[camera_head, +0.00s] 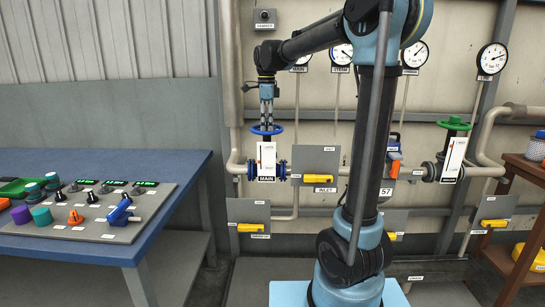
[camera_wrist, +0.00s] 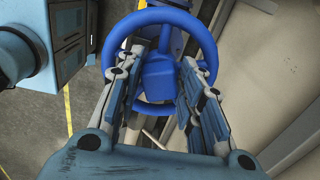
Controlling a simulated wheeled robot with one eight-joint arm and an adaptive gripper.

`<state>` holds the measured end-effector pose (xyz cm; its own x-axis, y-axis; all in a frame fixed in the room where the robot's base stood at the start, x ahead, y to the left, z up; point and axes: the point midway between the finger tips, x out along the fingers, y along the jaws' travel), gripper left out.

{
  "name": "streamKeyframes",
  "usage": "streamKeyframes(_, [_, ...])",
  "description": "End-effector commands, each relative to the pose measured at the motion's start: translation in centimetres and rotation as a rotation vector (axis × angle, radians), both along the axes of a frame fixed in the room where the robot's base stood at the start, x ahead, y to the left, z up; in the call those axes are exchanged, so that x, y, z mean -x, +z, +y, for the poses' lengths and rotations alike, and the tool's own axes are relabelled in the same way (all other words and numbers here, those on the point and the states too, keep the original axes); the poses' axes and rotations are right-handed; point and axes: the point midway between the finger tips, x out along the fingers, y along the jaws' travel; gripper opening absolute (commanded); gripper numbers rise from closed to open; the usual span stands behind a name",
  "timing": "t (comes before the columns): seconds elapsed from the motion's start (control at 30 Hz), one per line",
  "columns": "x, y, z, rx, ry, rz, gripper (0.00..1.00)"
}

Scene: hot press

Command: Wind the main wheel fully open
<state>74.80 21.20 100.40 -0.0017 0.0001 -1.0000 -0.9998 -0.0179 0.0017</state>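The main wheel (camera_head: 266,129) is a blue handwheel on top of a valve with a white plate labelled MAIN (camera_head: 266,160), left of centre in the head view. My gripper (camera_head: 266,115) points straight down just above it. In the wrist view the blue wheel (camera_wrist: 207,42) shows as a ring with a square hub (camera_wrist: 158,77). The two fingers of my gripper (camera_wrist: 163,64) are apart, one on each side of the hub, reaching over the ring. I cannot tell whether they touch the wheel. The near part of the rim is partly hidden by the fingers.
A green handwheel (camera_head: 454,124) sits on another valve at the right. A grey INLET box (camera_head: 315,160) with a yellow handle stands right of the main valve. A blue table (camera_head: 110,250) with a control panel (camera_head: 95,212) is at the left. Gauges line the wall.

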Motion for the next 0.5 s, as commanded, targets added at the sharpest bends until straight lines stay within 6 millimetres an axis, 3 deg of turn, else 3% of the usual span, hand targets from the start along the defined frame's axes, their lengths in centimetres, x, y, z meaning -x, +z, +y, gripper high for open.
streamKeyframes(0.27, [-0.11,0.02,-0.02,0.000,0.040,-0.002,0.13])
streamKeyframes(0.5, [-0.15,0.02,-0.04,0.000,0.279,-0.003,0.12])
